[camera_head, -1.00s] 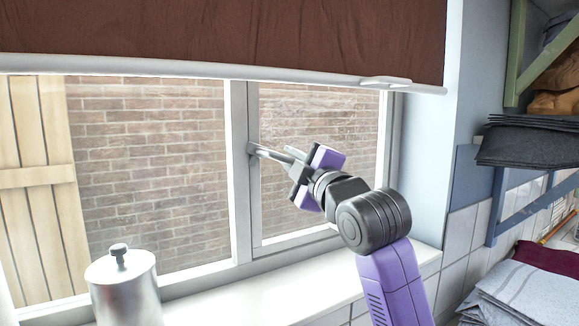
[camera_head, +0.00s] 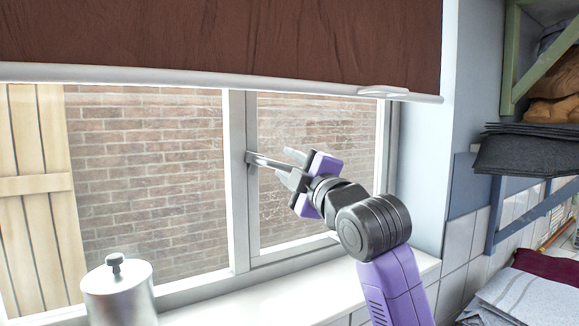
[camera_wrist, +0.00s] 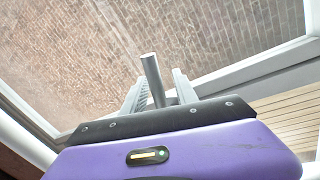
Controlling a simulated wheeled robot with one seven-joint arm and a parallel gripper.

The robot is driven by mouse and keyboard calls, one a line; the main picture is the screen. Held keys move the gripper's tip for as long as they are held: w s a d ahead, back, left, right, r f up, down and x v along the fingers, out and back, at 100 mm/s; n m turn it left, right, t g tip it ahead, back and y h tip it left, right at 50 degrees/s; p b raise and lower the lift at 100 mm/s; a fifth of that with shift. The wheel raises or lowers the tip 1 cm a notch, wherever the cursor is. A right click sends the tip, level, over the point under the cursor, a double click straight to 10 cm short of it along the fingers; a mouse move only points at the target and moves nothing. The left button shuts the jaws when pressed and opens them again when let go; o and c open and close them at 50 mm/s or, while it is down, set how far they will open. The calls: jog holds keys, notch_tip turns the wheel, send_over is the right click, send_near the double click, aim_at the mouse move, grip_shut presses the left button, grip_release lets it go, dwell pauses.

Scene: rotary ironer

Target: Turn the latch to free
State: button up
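The latch (camera_head: 265,160) is a grey lever handle on the window's middle post. It sticks out to the right, sloping slightly down. My gripper (camera_head: 288,167) is at the lever's free end, with its fingers on either side of it. In the wrist view the latch lever (camera_wrist: 151,75) stands between the two fingers of my gripper (camera_wrist: 160,90). A gap shows on the right side, while the lever looks close to the ribbed left finger. I cannot tell whether that finger touches it. The fingers are open.
The window frame (camera_head: 238,200) surrounds the latch, with a brick wall outside. A brown blind (camera_head: 220,40) hangs above. A metal canister (camera_head: 118,290) stands at the lower left on the white sill (camera_head: 260,300). Folded cloths (camera_head: 525,295) lie at the lower right.

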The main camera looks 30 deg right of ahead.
jog(key=s+f+b, duration=0.1)
jog(key=s+b, duration=0.1)
jog(key=s, duration=0.5)
jog(key=shift+s+a+f, duration=0.2)
jog(key=shift+s+f, duration=0.05)
jog(key=shift+s, duration=0.1)
